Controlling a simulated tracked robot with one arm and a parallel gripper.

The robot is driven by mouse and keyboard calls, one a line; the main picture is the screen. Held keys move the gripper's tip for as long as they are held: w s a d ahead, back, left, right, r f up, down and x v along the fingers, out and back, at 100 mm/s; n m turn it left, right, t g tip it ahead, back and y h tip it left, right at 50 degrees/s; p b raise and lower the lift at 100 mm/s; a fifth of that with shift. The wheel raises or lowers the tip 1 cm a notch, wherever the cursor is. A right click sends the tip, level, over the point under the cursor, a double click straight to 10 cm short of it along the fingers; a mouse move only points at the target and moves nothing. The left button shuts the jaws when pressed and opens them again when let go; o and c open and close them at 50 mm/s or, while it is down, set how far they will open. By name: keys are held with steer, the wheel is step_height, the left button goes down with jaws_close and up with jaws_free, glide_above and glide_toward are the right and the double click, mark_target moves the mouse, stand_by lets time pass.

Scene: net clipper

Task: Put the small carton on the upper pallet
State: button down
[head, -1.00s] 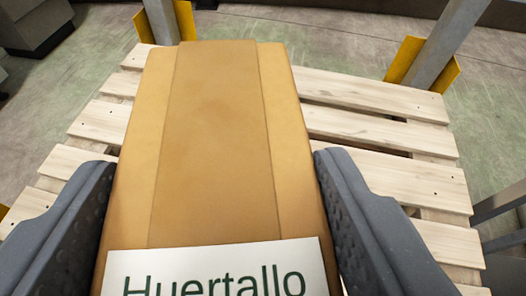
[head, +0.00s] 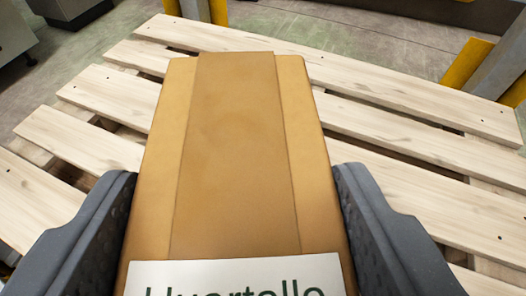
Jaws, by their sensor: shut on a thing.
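The small carton (head: 235,150) is brown with a wide tape strip and a white label reading "Huertallo", partly cut off at the bottom edge. My gripper (head: 240,215) is shut on it, with one dark grey padded finger on each side. The carton is over the slatted wooden pallet (head: 400,95), whose bare slats show to its left, right and beyond. I cannot tell whether the carton's underside touches the slats.
Grey rack posts with yellow guards (head: 467,64) stand at the pallet's far corners. Grey equipment (head: 70,10) stands on the floor at the upper left. The visible slats around the carton are free.

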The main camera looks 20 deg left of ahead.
steer(key=shift+n+g+y, duration=0.6)
steer(key=shift+n+y, duration=0.2)
steer(key=shift+n, duration=0.1)
steer(key=f, duration=0.3)
steer(key=a+f, duration=0.1)
steer(key=f, duration=0.3)
steer(key=w+a+f+b, duration=0.1)
steer(key=f, duration=0.2)
steer(key=shift+f, duration=0.4)
steer(key=s+a+f+n+g+y, duration=0.1)
steer(key=s+a+f+n+y, duration=0.1)
steer(key=a+f, duration=0.5)
steer(key=s+f+b+x, duration=0.1)
steer(key=b+x, duration=0.4)
steer(key=x, duration=1)
steer(key=shift+a+f, duration=0.2)
steer(key=shift+a, duration=0.45)
steer(key=shift+w, duration=0.15)
steer(key=shift+c, duration=2)
jaws_free()
steer(key=shift+g, duration=0.3)
steer(key=p+v, duration=0.2)
steer(key=v, duration=1)
